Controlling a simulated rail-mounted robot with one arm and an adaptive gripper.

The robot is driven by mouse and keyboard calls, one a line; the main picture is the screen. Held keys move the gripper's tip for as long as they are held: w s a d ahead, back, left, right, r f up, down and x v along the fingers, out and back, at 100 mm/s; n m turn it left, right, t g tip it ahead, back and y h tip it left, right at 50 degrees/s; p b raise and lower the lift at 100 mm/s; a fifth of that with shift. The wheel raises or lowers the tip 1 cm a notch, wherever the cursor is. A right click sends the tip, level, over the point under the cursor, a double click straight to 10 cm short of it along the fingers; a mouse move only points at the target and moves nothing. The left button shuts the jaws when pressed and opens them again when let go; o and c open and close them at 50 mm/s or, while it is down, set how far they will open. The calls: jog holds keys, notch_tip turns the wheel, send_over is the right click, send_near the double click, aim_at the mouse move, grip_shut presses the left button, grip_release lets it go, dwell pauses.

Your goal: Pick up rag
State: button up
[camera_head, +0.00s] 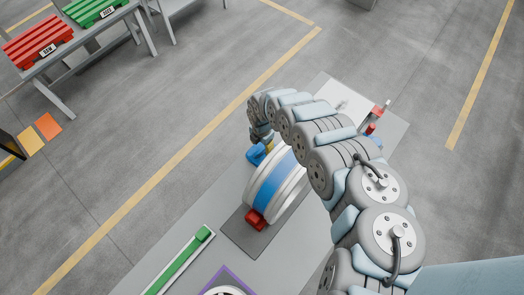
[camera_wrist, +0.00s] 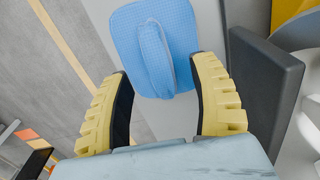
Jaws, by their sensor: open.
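The rag (camera_wrist: 180,22) is a blue, textured cloth with rounded corners and a raised fold down its middle. It lies on a light grey surface at the top centre of the wrist view. My gripper (camera_wrist: 162,72) has two yellow fingers with dark inner pads, spread wide and empty. The lower end of the rag's fold reaches between the fingertips in the picture; I cannot tell whether they touch it. In the head view the blue rag (camera_head: 255,155) shows just below my gripper (camera_head: 262,138), partly hidden by it.
A white wheel with a blue band (camera_head: 275,187) stands on a dark plate beside the rag. A dark grey block (camera_wrist: 263,95) is close to the right finger. Red and green pallets (camera_head: 38,40) rest on benches at the upper left. Open floor lies left of the work surface.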

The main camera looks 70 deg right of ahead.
jog(key=shift+f, duration=1.35)
grip_shut()
